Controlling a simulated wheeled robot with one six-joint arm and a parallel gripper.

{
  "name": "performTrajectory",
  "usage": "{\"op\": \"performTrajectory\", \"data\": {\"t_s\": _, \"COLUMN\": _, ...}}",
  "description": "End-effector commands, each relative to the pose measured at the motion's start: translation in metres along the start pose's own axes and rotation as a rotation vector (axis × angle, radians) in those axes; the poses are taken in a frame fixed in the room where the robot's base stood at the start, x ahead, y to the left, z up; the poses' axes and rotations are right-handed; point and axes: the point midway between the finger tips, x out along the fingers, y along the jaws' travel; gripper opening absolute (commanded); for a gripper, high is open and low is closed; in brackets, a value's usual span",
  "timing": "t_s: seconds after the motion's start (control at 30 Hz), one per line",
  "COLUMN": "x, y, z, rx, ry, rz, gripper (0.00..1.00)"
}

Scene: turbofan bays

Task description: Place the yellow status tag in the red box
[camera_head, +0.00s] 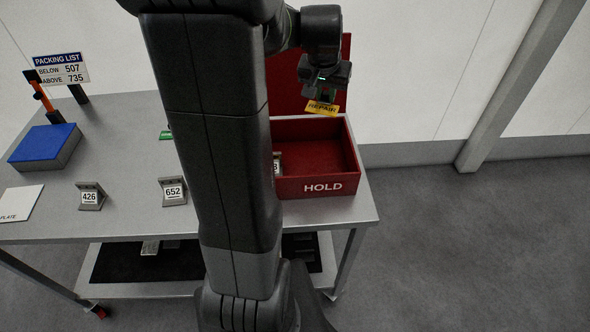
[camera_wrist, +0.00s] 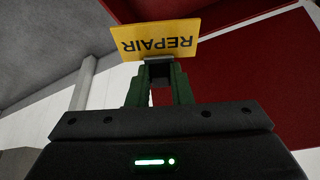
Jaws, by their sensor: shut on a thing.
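The yellow status tag (camera_head: 322,108) reads REPAIR. My gripper (camera_head: 325,94) is shut on it and holds it in the air above the back part of the red box (camera_head: 323,187). In the wrist view the tag (camera_wrist: 158,38) sits upside down at the tips of my gripper (camera_wrist: 159,72). The red box is labelled HOLD and stands at the right end of the table, its red lid raised behind. A numbered bracket (camera_head: 277,165) shows at the box's left side, partly hidden by my arm.
Brackets marked 426 (camera_head: 90,196) and 652 (camera_head: 173,191) stand on the grey table (camera_head: 130,225). A blue block (camera_head: 45,146), a packing list sign (camera_head: 61,69) and a white plate (camera_head: 18,203) are at the left. A green tag (camera_head: 165,135) is partly hidden by my arm.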

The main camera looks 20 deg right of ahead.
Motion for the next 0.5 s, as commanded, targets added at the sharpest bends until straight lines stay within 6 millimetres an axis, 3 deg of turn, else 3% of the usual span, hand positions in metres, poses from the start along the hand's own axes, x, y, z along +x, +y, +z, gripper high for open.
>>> {"op": "performTrajectory", "data": {"t_s": 0.27, "x": 0.042, "y": 0.000, "z": 0.017, "rx": 0.000, "ry": -0.001, "rz": 0.000, "gripper": 0.00}}
{"op": "performTrajectory", "data": {"t_s": 0.47, "x": 0.080, "y": 0.000, "z": 0.033, "rx": 0.000, "ry": 0.000, "rz": 0.000, "gripper": 0.00}}
{"op": "performTrajectory", "data": {"t_s": 0.5, "x": 0.094, "y": 0.000, "z": 0.039, "rx": 0.000, "ry": -0.005, "rz": 0.001, "gripper": 0.00}}
